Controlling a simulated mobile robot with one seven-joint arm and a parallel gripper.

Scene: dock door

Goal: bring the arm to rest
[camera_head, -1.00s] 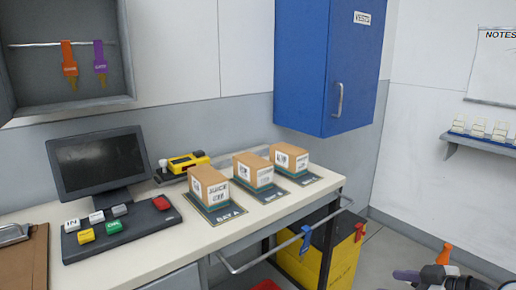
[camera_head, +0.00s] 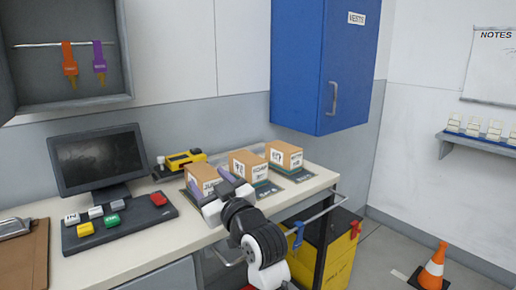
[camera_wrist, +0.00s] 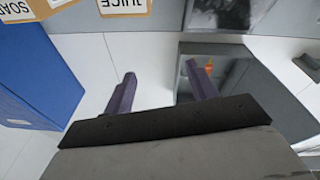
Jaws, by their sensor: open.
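My gripper (camera_head: 215,176) is in front of the left and middle boxes at the table's front side in the head view, its fingers apart. In the wrist view its two purple fingers (camera_wrist: 162,75) stand apart with nothing between them. My arm reaches up from the bottom of the head view, past the table's front edge. It partly hides the left box (camera_head: 205,171). Whether the gripper touches a box cannot be told.
The middle box (camera_head: 248,158) and right box (camera_head: 286,153) stand on the table (camera_head: 135,262). A rail (camera_head: 322,212) runs along its front. A blue cabinet (camera_head: 305,70) hangs above. A yellow bin (camera_head: 341,262) and orange cone (camera_head: 432,268) stand on the floor.

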